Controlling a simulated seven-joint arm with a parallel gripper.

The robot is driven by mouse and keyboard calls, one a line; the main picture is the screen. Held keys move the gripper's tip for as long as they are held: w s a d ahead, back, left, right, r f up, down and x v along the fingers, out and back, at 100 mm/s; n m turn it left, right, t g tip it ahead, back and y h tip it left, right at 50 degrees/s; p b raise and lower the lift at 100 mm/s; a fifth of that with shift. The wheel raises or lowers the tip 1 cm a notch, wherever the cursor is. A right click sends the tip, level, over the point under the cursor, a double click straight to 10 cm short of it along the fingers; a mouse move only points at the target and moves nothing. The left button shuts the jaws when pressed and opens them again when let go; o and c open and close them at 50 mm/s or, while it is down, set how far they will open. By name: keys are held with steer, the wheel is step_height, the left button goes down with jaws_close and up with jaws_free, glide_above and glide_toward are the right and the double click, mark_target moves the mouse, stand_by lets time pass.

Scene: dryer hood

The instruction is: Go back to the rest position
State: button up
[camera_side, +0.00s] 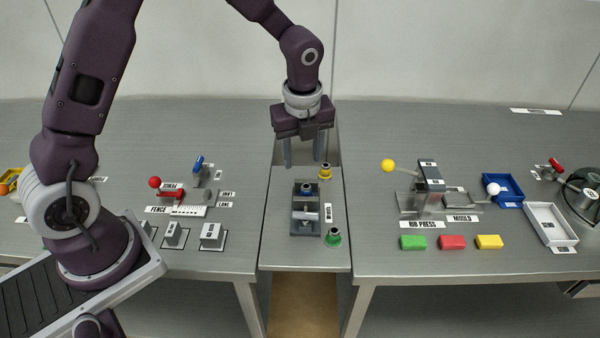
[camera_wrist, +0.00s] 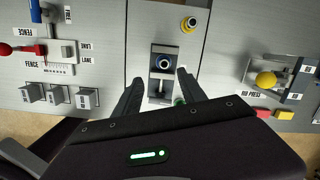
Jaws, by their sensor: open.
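My gripper (camera_side: 304,152) hangs above the narrow middle bench section, fingers pointing down and apart. Nothing is between the fingers. In the wrist view its two fingers (camera_wrist: 158,88) stand open on either side of a dark tray (camera_side: 295,223) that lies on the bench below. The tray holds a ring-topped part and a light cylinder lying across it. It also shows in the wrist view (camera_wrist: 152,72). A yellow ringed piece (camera_side: 325,172) stands behind the tray and a green one (camera_side: 333,238) stands in front of it, at the right.
To the left are a red-knobbed lever (camera_side: 155,183), a blue lever (camera_side: 198,162) and several small blocks. To the right are the rib press (camera_side: 430,183) with a yellow knob, a blue tray (camera_side: 514,191), a white tray (camera_side: 549,224) and coloured blocks.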

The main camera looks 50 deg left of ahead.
steer(key=s+r+n+t, duration=0.2)
steer(key=s+r+n, duration=0.6)
steer(key=r, duration=0.4)
steer(key=s+r+n+t, duration=0.1)
steer(key=s+r+n, duration=0.1)
steer(key=s+n, duration=0.5)
steer(key=s+r+n+t+h, duration=0.1)
steer(key=s+r+n, duration=0.2)
steer(key=s+n, duration=0.5)
steer(key=s+d, duration=0.1)
steer(key=s, duration=0.2)
